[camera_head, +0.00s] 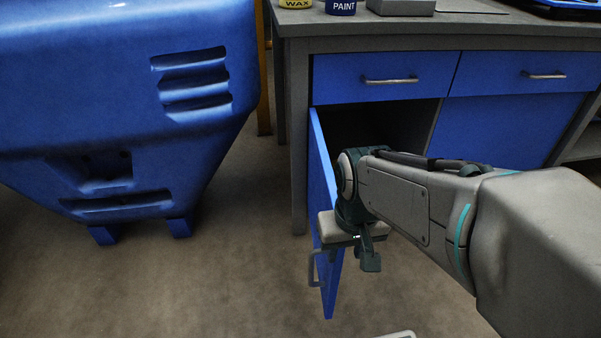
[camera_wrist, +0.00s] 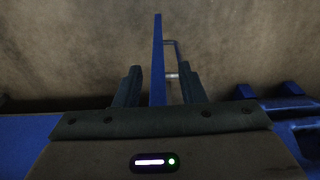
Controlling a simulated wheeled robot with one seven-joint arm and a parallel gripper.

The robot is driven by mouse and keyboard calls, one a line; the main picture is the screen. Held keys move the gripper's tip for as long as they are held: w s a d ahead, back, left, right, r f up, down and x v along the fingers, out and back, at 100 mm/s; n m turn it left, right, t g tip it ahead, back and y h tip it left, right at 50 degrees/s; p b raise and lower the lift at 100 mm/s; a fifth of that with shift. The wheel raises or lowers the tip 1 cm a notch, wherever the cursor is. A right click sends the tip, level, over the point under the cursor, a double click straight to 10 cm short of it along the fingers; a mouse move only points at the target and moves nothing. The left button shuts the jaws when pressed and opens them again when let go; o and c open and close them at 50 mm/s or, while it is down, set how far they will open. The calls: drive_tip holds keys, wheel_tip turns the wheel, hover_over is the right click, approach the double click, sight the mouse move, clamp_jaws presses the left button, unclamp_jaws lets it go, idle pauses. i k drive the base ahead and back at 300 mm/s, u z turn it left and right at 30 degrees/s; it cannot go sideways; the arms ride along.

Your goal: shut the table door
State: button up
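The blue table door (camera_head: 319,172) hangs open at the left of the grey table (camera_head: 298,140), swung out toward me and seen nearly edge-on. Its grey bar handle (camera_head: 315,268) is low on the outer face, at the left in the head view. My gripper (camera_head: 350,253) points down over the door's outer part. In the wrist view, the door (camera_wrist: 158,60) runs between the two fingers of my gripper (camera_wrist: 160,70), with a gap on both sides. The handle (camera_wrist: 173,75) shows near the right finger. My arm hides part of the cabinet opening.
A large blue bin (camera_head: 120,120) stands to the left, with bare floor (camera_head: 250,260) between it and the door. Two shut blue drawers (camera_head: 385,77) with bar handles sit above the dark opening. Wax and paint cans (camera_head: 340,7) stand on the tabletop.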

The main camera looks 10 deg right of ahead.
sight(321, 193)
drive_tip(key=k, duration=0.8)
drive_tip(key=u, duration=1.45)
drive_tip(key=i, duration=0.85)
drive_tip(key=z, duration=2.05)
